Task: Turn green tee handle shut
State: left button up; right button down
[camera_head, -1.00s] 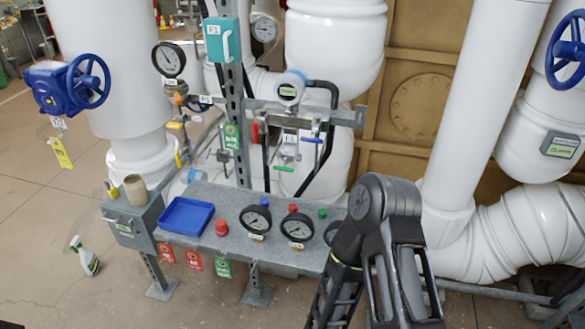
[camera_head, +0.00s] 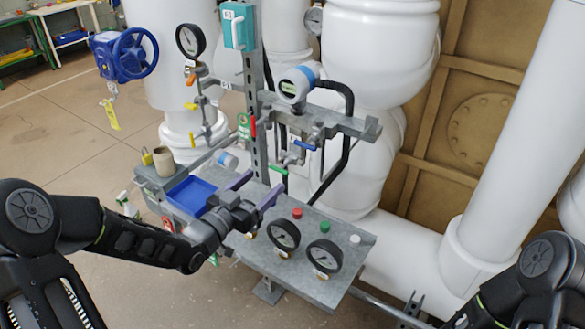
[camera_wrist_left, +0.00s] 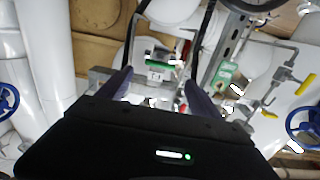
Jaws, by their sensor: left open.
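The green tee handle (camera_head: 278,170) is a short bar on the small pipework below the grey crossbar, above the bench. In the left wrist view it is a green bar (camera_wrist_left: 160,58) ahead of the fingers, roughly in line with the gap between them. My left gripper (camera_head: 256,188) is open, with two purple fingers apart and nothing visible between them. It is over the bench, just below the handle in the picture and apparently not touching it. My right arm shows at the lower right, but its gripper is out of view.
A blue handle (camera_head: 304,145) and a red handle (camera_head: 252,127) sit close to the green one. Below are the metal bench (camera_head: 300,277) with gauges and buttons, and a blue tray (camera_head: 192,196). A steel post (camera_head: 257,90) and black hoses stand close by.

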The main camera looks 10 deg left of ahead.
aim_at(278, 170)
pick_arm(q)
jog(key=p+x, duration=0.1)
jog(key=x, duration=0.6)
jog(key=shift+p, duration=0.4)
jog(key=shift+w+d, duration=0.2)
jog(key=shift+w, duration=0.25)
jog(key=shift+c, duration=0.2)
jog(key=shift+f, duration=0.1)
jog(key=c, duration=1.3)
jog(key=shift+c, duration=0.2)
